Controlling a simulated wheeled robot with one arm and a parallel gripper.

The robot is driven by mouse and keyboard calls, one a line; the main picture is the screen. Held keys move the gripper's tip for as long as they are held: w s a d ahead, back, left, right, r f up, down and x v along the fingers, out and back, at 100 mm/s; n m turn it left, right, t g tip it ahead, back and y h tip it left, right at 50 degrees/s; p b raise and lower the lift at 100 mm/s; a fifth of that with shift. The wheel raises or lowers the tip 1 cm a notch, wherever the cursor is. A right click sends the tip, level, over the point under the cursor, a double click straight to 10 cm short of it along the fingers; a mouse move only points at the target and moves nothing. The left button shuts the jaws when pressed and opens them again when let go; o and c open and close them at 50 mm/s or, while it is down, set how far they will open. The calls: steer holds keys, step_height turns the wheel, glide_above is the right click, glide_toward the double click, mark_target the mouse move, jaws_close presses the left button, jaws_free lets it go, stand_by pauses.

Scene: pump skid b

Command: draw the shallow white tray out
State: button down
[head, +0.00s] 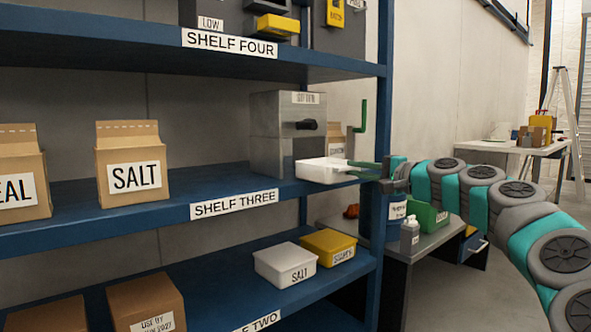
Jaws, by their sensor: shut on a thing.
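The shallow white tray (322,171) is at the right end of shelf three (120,221), in front of a grey metal box (272,135) with a dark knob and a green crank handle. My gripper (365,170) reaches in from the right. Its green fingers are shut on the tray's right side. The tray looks level and its front edge is near the shelf's front edge. I cannot tell whether its rear part is still inside the grey box, or whether it touches the shelf.
A blue shelf post (384,85) stands close to my gripper. A SALT bag (131,164) is on the left of shelf three. Below are a white SALT box (285,264) and a yellow box (329,247). A bench with a green bin (428,216) is at the right. The middle of shelf three is clear.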

steer(key=shift+s+d, duration=0.2)
steer(key=shift+s, duration=0.1)
steer(key=shift+r, duration=0.1)
steer(key=shift+r+p, duration=0.9)
steer(key=shift+r, duration=0.05)
